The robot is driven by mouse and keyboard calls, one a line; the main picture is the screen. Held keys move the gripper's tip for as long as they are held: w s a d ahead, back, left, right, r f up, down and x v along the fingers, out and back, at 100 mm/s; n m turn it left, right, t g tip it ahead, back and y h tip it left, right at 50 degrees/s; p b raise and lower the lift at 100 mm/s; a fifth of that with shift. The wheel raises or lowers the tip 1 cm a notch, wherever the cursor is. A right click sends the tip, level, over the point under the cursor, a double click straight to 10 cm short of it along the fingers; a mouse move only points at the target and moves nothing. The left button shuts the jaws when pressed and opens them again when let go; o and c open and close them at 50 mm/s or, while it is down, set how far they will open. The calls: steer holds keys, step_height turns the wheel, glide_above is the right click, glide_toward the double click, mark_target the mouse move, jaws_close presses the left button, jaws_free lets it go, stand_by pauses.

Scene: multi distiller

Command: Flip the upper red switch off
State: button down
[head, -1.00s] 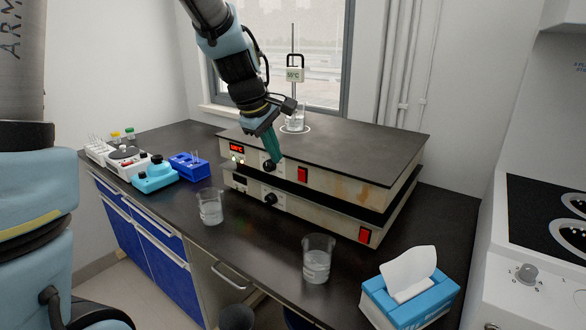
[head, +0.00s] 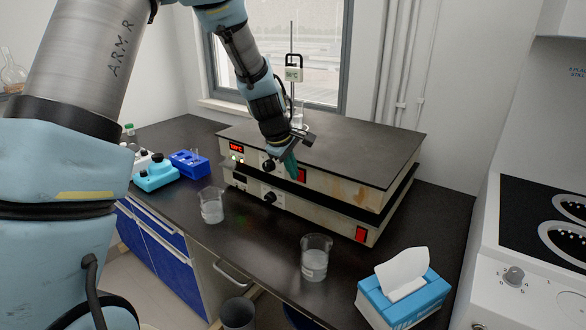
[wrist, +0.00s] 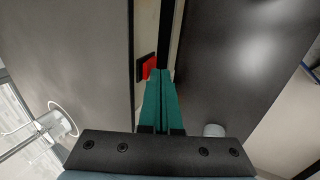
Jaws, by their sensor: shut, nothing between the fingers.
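The upper red switch (head: 302,175) is on the front face of the upper hotplate unit (head: 345,190). My gripper (head: 291,172) has green fingers and is shut and empty, just left of the switch and partly in front of it in the head view. In the wrist view the fingertips (wrist: 160,73) are right beside the upper red switch (wrist: 149,67), at its lower right; I cannot tell whether they touch it. Which way the switch is tipped is too small to tell. A lower red switch (head: 361,234) is on the lower unit.
Black knobs (head: 269,165) and a red display (head: 236,149) are left of the switch. Two beakers (head: 211,205) (head: 315,257) stand on the bench in front of the units. A blue tissue box (head: 402,290) is at the front right. A beaker and stand are on the upper unit.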

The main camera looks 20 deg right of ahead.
steer(key=shift+w+d+r, duration=0.1)
steer(key=shift+w+d, duration=0.05)
steer(key=shift+d, duration=0.15)
steer(key=shift+r, duration=0.1)
steer(key=shift+r+p, duration=0.75)
steer(key=shift+p, duration=0.05)
